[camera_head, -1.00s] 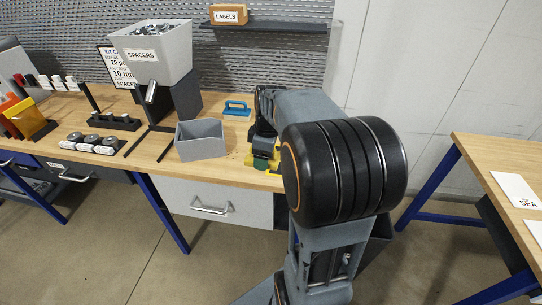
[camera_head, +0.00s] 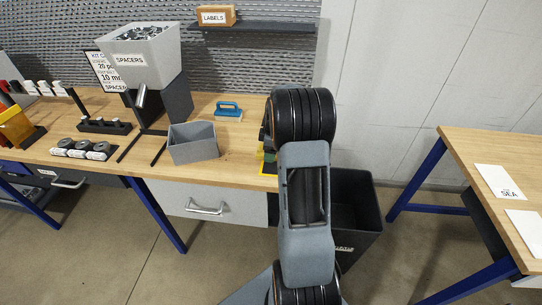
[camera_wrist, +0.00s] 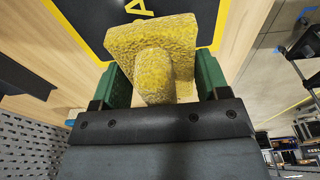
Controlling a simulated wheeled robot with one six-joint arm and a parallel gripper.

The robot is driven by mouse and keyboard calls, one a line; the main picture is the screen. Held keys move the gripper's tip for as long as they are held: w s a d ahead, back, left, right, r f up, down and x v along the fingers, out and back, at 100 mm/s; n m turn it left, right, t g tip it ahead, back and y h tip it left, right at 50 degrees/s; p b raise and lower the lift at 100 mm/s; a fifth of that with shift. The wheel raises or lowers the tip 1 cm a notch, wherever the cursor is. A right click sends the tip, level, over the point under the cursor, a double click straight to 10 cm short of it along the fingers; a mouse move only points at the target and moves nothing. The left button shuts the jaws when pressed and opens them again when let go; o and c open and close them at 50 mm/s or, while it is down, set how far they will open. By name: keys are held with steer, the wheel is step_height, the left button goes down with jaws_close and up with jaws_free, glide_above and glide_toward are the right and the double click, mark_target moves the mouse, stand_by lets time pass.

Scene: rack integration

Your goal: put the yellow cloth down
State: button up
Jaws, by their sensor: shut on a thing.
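The yellow cloth (camera_wrist: 150,42) looks like a thick, rough-textured yellow piece with a rounded ridge. In the wrist view it sits between the two green fingers of my gripper (camera_wrist: 161,76), which is shut on it. Beyond it is a dark mat (camera_wrist: 88,18) with a yellow border and a yellow letter on the wooden bench. The cloth overlaps the mat in this view; I cannot tell whether it touches it. In the head view my arm hides most of the gripper and cloth at the bench's right end.
A grey open bin (camera_head: 193,143), a blue-handled tool (camera_head: 229,111) and a spacers hopper (camera_head: 145,55) stand on the bench (camera_head: 235,165) left of my arm. A dark floor bin (camera_head: 355,215) is beside the bench. Another table (camera_head: 480,150) is at right.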

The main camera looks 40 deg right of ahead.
steer(key=shift+w+d+f, duration=0.1)
steer(key=shift+f, duration=1.6)
steer(key=shift+f, duration=0.1)
steer(key=shift+f, duration=0.15)
steer(key=o, duration=0.9)
steer(key=r, duration=0.8)
steer(key=s+d+r, duration=0.1)
steer(key=r, duration=0.2)
steer(key=shift+r+b, duration=0.35)
steer(key=shift+r, duration=0.05)
steer(key=s+a+r+m+t, duration=0.1)
steer(key=s+a+m, duration=0.3)
steer(key=s+a, duration=0.4)
steer(key=s+a+r+m+t+h, duration=0.1)
steer(key=s+a+m, duration=0.4)
steer(key=a, duration=1.1)
steer(key=s+r+t, duration=0.1)
steer(key=s+r, duration=0.1)
steer(key=s, duration=0.1)
steer(key=shift+s+a+r, duration=0.15)
steer(key=shift+s+r, duration=0.1)
steer(key=shift+s, duration=0.1)
